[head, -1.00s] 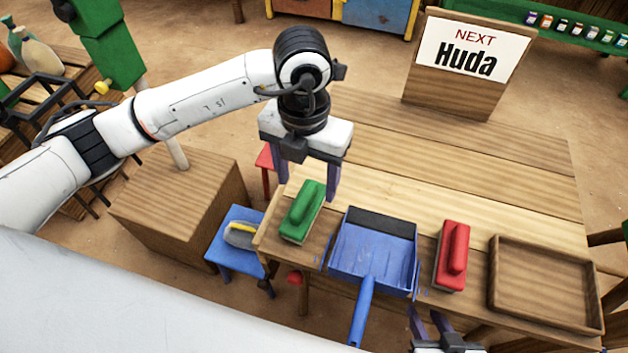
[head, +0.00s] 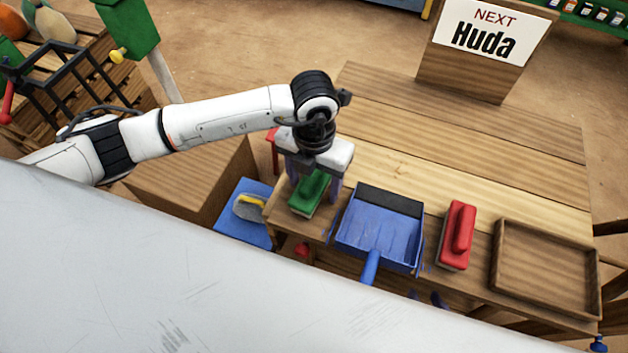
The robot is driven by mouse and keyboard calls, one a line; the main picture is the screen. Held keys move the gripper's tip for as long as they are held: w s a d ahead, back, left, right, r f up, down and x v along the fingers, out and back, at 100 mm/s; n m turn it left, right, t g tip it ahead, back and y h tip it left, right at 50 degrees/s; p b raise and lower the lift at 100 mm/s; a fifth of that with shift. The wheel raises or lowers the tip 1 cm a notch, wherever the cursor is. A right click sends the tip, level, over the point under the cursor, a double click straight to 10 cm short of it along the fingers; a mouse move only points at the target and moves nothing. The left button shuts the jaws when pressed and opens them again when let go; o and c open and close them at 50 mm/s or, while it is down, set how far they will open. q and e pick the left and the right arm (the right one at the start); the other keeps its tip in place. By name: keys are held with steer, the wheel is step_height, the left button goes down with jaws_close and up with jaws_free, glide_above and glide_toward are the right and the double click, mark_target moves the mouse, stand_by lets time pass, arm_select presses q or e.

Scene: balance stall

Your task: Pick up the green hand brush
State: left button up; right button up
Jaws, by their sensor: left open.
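The green hand brush (head: 307,196) lies on the left end of the wooden table (head: 450,165), left of the blue dustpan (head: 380,222). My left gripper (head: 315,184) is over the brush, pointing down and open. Its two fingers show on either side of the brush's far part, and I cannot tell whether they touch it. Only the fingertips of my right gripper (head: 427,298) show, low in the picture by the table's front edge, apart with nothing seen between them.
A red brush (head: 457,236) and an empty wooden tray (head: 545,268) lie right of the dustpan. A grey and yellow brush (head: 248,207) rests on a blue stool (head: 240,228) left of the table. A "Huda" sign (head: 490,35) stands at the back. The table's middle is clear.

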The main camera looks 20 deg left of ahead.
arm_select(q)
steer(key=c, duration=1.2)
steer(key=shift+r, duration=0.1)
step_height(320, 180, up, 10)
steer(key=shift+f, duration=0.1)
